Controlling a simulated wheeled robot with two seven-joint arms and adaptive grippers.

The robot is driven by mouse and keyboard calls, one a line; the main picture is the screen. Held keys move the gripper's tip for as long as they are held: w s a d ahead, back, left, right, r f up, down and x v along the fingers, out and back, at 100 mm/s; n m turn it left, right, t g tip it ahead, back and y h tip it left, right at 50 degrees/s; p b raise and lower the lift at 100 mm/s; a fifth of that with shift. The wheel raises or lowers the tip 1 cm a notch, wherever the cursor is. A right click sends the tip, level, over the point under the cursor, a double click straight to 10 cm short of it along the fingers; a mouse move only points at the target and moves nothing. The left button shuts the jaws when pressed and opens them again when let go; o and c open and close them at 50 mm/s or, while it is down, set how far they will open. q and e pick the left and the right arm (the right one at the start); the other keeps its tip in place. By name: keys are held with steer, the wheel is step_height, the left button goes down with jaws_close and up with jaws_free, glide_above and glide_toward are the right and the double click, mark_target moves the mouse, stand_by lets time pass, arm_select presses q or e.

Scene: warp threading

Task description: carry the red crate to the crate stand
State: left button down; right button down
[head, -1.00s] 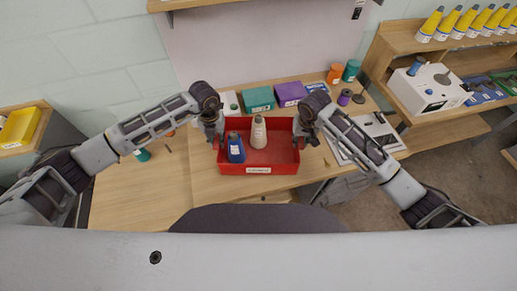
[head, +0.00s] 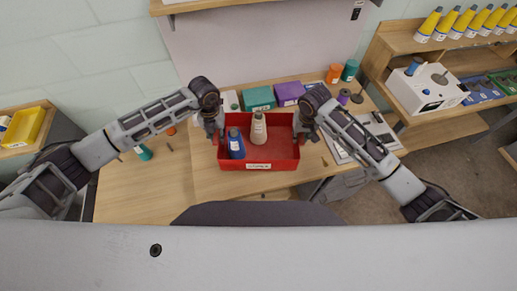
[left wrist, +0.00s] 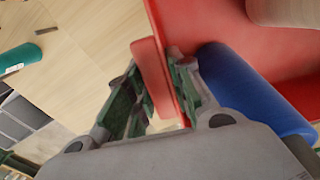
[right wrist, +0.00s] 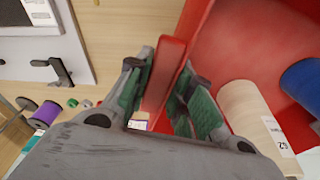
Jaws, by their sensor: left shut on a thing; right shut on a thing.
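The red crate (head: 281,156) is in front of me over the wooden table in the head view. It holds a blue cone (head: 236,145) at its left and a cream cone (head: 258,130) near its middle. My left gripper (head: 217,136) is shut on the crate's left wall, which shows between its fingers in the left wrist view (left wrist: 152,75). My right gripper (head: 303,136) is shut on the right wall, seen between its fingers in the right wrist view (right wrist: 163,75). The crate looks level. I cannot make out the crate stand.
A green box (head: 258,97) and a purple box (head: 289,92) stand behind the crate. Orange (head: 333,73) and teal (head: 350,69) spools stand at the back right. A shelf unit with yellow cones (head: 430,25) is at right. The table's left part (head: 140,195) is mostly clear.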

arm_select(q)
steer(key=shift+a+f, duration=0.15)
steer(key=shift+f, duration=0.05)
arm_select(e)
steer(key=shift+d+f, duration=0.15)
steer(key=shift+f, duration=0.05)
stand_by(0.5)
